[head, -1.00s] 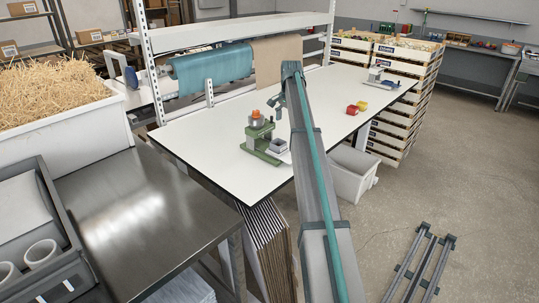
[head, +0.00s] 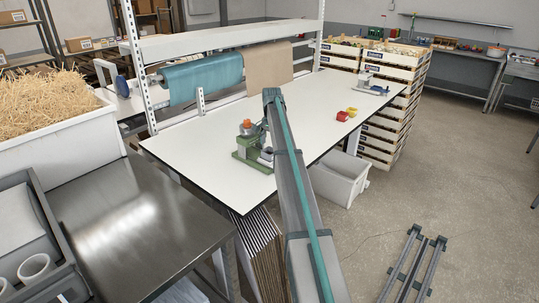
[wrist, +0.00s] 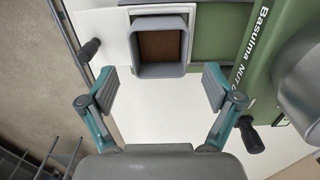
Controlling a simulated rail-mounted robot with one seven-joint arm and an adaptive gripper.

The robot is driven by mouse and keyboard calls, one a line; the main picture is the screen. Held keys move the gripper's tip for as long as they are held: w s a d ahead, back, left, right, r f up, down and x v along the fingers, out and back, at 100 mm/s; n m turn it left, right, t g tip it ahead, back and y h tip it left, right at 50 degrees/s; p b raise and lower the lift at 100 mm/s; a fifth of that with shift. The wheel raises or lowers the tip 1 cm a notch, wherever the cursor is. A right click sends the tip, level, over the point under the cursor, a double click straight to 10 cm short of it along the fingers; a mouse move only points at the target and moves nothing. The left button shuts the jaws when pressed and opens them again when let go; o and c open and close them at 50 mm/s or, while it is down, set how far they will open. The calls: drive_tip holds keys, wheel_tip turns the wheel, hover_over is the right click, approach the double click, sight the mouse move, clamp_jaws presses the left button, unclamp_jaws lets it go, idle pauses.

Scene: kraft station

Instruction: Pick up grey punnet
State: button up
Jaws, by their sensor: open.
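The grey punnet (wrist: 160,70) is a small square open tub with a brown inside bottom. It sits on a white plate (wrist: 116,30) by the green machine (wrist: 244,45), at the top middle of the wrist view. My gripper (wrist: 160,87) is open, with one finger on each side below the punnet's near edge and nothing between them. Whether the fingers are level with the punnet I cannot tell. In the head view the green machine (head: 247,154) stands on the white table, and my arm hides my gripper and most or all of the punnet.
The white table (head: 200,150) is mostly clear left of the machine. Red (head: 342,116) and yellow (head: 352,112) items lie farther back right. A blue roll (head: 203,78) is mounted behind. A black knob (wrist: 250,135) is near my right finger. A white bin (head: 340,180) stands below.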

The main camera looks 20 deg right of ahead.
drive_tip(key=shift+f+p, duration=0.35)
drive_tip(key=shift+f, duration=1.05)
drive_tip(key=c, duration=1.2)
drive_tip(key=shift+r, duration=0.15)
